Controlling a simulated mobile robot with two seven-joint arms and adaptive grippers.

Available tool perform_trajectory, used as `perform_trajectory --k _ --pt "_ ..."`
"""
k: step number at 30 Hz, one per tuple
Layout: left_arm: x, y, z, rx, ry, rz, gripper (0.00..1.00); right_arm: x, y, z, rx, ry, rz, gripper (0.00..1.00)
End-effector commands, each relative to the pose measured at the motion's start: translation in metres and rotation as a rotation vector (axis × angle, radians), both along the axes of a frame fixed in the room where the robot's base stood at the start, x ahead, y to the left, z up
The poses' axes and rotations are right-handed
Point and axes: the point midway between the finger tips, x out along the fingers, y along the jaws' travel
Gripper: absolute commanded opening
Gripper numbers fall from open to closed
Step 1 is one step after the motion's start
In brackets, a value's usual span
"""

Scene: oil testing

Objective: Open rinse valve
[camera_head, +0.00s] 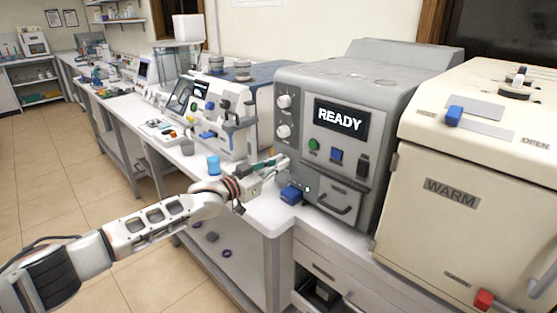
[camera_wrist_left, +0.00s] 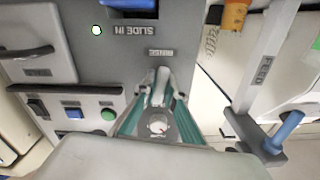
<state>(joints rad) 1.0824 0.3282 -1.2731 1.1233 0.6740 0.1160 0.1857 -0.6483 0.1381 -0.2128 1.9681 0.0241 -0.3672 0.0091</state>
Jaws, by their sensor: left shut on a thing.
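The rinse valve (camera_wrist_left: 158,88) shows in the left wrist view as a small pale grey handle below the RINSE label on the grey machine (camera_head: 415,120). My left gripper (camera_wrist_left: 160,82) has its two teal fingers closed in on this handle, one on each side. In the head view my left gripper (camera_head: 274,166) is at the lower left side of the grey machine, and the valve is mostly hidden there by the fingers. A round white dial (camera_wrist_left: 158,125) shows between the fingers. My right gripper is not in view.
A blue block (camera_head: 291,194) sits by the SLIDE IN label. The white machine (camera_head: 236,133) beside my gripper has a FEED lever with a blue end (camera_wrist_left: 286,130). A blue cup (camera_head: 213,165) stands on the white bench (camera_head: 258,214). The cream WARM cabinet (camera_head: 480,225) is at right.

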Motion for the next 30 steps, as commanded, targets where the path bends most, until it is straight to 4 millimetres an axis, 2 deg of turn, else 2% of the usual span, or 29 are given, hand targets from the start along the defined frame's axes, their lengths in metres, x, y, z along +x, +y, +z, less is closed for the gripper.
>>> perform_trajectory --k 12,28,29,30 --pt "0.0 0.0003 -0.0007 -0.123 0.124 0.0 0.0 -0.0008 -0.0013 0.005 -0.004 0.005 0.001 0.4" --pt "-0.0001 0.0001 -0.0011 -0.139 0.141 0.0 0.0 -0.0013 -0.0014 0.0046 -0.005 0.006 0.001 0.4" --pt "-0.0001 0.0001 -0.0011 -0.139 0.141 0.0 0.15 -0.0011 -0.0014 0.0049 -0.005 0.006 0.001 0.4" --pt "-0.0001 0.0001 -0.0011 -0.139 0.141 0.0 0.26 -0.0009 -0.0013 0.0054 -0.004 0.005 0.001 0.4"
